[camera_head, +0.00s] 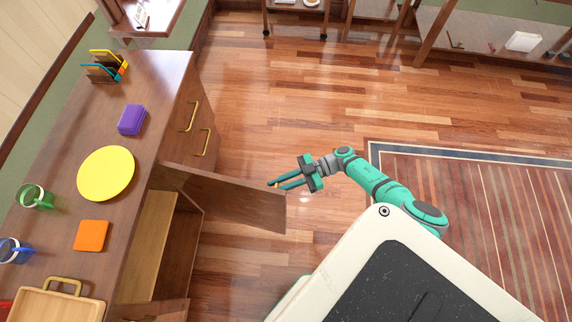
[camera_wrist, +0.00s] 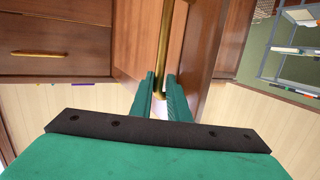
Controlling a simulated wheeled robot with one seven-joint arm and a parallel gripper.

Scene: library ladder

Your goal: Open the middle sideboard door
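The sideboard (camera_head: 160,90) runs along the left in the head view. Its middle door (camera_head: 235,195) stands swung far out, nearly square to the front, and shows the open compartment (camera_head: 150,245) with a shelf inside. My gripper (camera_head: 271,186) is at the door's outer end, on the far face. In the wrist view my gripper's teal fingers (camera_wrist: 162,82) stand on both sides of the door's upright brass handle (camera_wrist: 163,40), apparently closed on it. The handle is hidden in the head view.
Drawers with brass handles (camera_head: 188,115) lie beyond the door. On the top are a yellow plate (camera_head: 106,173), a purple block (camera_head: 131,120), an orange square (camera_head: 91,235), mugs (camera_head: 34,197) and a tray (camera_head: 60,306). Wooden floor (camera_head: 260,90) around the door is clear; a striped rug (camera_head: 470,210) lies right.

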